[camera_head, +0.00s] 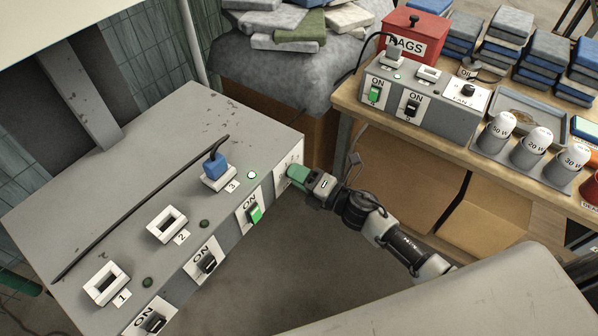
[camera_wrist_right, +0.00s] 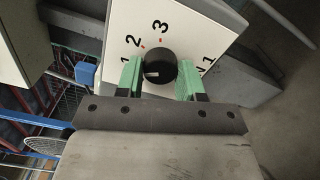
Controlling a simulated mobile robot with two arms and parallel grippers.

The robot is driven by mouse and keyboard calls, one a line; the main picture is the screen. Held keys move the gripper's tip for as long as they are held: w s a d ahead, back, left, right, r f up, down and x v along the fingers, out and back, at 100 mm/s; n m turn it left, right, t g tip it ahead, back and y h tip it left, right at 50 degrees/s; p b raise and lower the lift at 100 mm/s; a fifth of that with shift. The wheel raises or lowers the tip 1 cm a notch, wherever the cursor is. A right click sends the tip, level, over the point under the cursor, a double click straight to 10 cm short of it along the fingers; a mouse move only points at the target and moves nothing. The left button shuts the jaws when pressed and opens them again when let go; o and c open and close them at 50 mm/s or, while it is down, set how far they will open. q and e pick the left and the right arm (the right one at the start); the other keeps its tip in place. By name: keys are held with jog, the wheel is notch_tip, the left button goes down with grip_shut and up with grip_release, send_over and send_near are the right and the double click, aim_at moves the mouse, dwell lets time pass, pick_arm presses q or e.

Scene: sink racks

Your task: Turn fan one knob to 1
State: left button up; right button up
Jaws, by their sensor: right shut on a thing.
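In the head view the plate (camera_head: 287,160) is at the right end of the long grey box, and the knob is hidden by my gripper. My right gripper (camera_wrist_right: 160,80), with green fingers, is shut on the knob, one finger on each side. It also shows in the head view (camera_head: 298,174). My left gripper is out of view.
The long grey box (camera_head: 130,170) carries sockets, a blue plug (camera_head: 215,167) and ON switches, one lit green (camera_head: 254,214). A second control box (camera_head: 430,100), a red RAGS box (camera_head: 413,36) and bulbs (camera_head: 537,142) stand on the wooden bench. Open floor lies between.

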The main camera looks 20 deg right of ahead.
jog(key=shift+m, duration=0.6)
jog(key=o, duration=0.9)
jog(key=shift+s+d, duration=0.1)
jog(key=v, duration=1)
jog(key=shift+s+d+b, duration=0.2)
jog(key=shift+d+b, duration=0.05)
jog(key=shift+b, duration=0.15)
